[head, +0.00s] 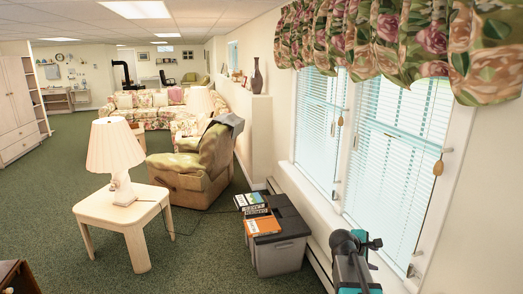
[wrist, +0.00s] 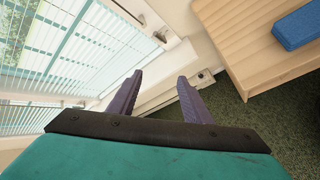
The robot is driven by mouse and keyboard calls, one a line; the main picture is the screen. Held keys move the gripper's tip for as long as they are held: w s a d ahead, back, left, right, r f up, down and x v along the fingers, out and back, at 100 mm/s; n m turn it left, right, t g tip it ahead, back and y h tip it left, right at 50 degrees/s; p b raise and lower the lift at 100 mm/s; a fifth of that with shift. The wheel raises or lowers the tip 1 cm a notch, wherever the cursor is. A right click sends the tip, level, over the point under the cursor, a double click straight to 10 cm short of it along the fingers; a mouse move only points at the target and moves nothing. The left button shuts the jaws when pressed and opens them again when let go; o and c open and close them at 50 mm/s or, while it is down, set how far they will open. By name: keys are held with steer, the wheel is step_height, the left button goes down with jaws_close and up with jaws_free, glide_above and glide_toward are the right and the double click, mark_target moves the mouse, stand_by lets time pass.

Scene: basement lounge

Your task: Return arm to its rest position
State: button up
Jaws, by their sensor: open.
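My arm shows at the bottom right of the head view, as a dark and teal shape in front of the window wall. Its fingertips cannot be made out there. In the wrist view my gripper (wrist: 160,80) has two purple fingers standing apart with nothing between them. They point toward the wall and the baseboard below the window. The gripper is open and empty, and I see no contact with anything.
A grey bin (head: 280,247) with books on top stands left of my arm. A white side table (head: 148,208) with a lamp (head: 117,160) is farther left. Window blinds (head: 390,150) are at right. The wrist view shows a wooden surface (wrist: 243,45) bearing a blue object (wrist: 297,28).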

steer(key=s+a+f+m+g+y, duration=0.2)
steer(key=s+a+f+m+y, duration=0.3)
steer(key=s+a+f, duration=0.55)
steer(key=s+a+f+m+g+y, duration=0.3)
steer(key=s+a+f+m, duration=0.45)
steer(key=a+f, duration=0.5)
steer(key=s+f+g+b, duration=0.5)
steer(key=s+f+b, duration=0.3)
steer(key=s+f, duration=1.8)
steer(key=shift+s+d+f+g+y, duration=0.2)
steer(key=shift+g+y, duration=0.1)
steer(key=shift+g, duration=0.1)
steer(key=shift+a+r, duration=0.1)
stand_by(0.4)
